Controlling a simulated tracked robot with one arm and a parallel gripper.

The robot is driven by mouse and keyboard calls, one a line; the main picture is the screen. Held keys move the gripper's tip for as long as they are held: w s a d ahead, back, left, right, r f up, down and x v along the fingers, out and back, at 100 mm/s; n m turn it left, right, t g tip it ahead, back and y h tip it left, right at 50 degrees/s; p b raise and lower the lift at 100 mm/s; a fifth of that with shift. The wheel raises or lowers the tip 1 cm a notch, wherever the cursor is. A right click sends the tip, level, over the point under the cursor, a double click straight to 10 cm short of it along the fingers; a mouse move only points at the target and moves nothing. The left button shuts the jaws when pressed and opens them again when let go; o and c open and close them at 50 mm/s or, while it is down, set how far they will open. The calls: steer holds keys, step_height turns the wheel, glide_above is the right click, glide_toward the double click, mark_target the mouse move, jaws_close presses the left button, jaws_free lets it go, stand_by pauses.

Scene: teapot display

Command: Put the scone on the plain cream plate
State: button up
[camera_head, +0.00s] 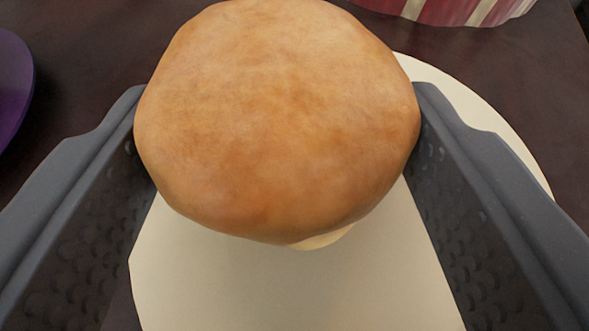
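The scone (275,115) is round with a golden-brown top and fills the upper middle of the view. My gripper (277,115) has a dark grey finger on each side of it, and both fingertips meet the scone's sides. The plain cream plate (290,285) lies below and behind the scone, which hides much of it. The plate's rim shows at the right and lower left. I cannot tell whether the scone's underside touches the plate.
A purple round thing (12,85) is cut off at the left edge. A red and cream striped thing (450,10) stands at the top right, beyond the plate. The dark brown table (85,55) is bare between the purple thing and the scone.

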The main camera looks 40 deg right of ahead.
step_height(320, 180, down, 2)
steer(key=shift+f+b, duration=0.1)
steer(key=shift+b, duration=0.2)
steer(key=o, duration=1)
steer(key=shift+c, duration=0.2)
steer(key=shift+r, duration=0.2)
steer(key=p+v, duration=0.2)
steer(key=v, duration=1)
steer(key=shift+p, duration=0.3)
steer(key=shift+r, duration=0.1)
